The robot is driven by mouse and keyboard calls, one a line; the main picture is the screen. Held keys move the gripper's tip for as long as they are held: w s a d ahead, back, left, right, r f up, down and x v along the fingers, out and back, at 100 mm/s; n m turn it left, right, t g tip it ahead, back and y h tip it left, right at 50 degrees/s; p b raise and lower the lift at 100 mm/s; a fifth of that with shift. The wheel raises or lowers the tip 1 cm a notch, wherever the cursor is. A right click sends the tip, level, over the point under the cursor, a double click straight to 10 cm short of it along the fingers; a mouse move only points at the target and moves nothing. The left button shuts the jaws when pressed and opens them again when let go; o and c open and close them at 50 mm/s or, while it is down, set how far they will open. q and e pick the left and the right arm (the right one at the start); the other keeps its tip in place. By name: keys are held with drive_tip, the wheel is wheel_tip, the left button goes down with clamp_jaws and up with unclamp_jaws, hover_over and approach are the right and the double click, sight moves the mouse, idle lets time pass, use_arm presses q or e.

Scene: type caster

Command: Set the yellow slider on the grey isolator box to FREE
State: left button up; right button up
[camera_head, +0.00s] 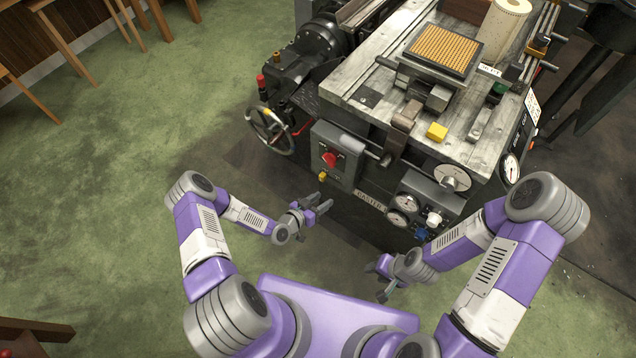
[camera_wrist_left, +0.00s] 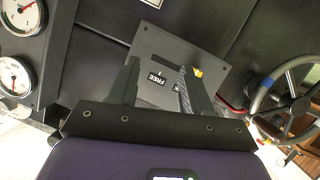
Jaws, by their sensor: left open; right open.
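The grey isolator box (camera_head: 347,137) is on the front of the machine, with a red knob (camera_head: 329,159) on its face. A small yellow part (camera_head: 322,177), seemingly the slider, shows low on the box. In the left wrist view the grey panel (camera_wrist_left: 160,42) bears a FREE label (camera_wrist_left: 157,77). The yellow slider (camera_wrist_left: 197,72) is at the right there, beside a finger that partly hides it and a second label. My left gripper (camera_head: 321,204) is open and empty, in front of the box, apparently not touching it. My right gripper (camera_head: 377,280) is open and empty, lower right.
A handwheel (camera_head: 270,130) stands left of the box. Gauges (camera_head: 408,203) and a white knob (camera_head: 434,218) are to its right.

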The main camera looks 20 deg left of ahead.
sight(321, 179)
use_arm(q)
drive_tip(key=w+a+m+t, duration=0.1)
drive_tip(key=w+a+t, duration=0.1)
drive_tip(key=a+t, duration=0.3)
drive_tip(key=shift+y, duration=0.4)
drive_tip(key=x, duration=0.2)
drive_tip(key=b+x, duration=0.1)
drive_tip(key=x, duration=0.1)
drive_tip(key=f+b+x, duration=0.1)
drive_tip(key=x, duration=0.1)
drive_tip(key=shift+w+d+r, duration=0.1)
drive_tip(key=shift+w+d, duration=0.05)
drive_tip(key=shift+w, duration=0.2)
clamp_jaws()
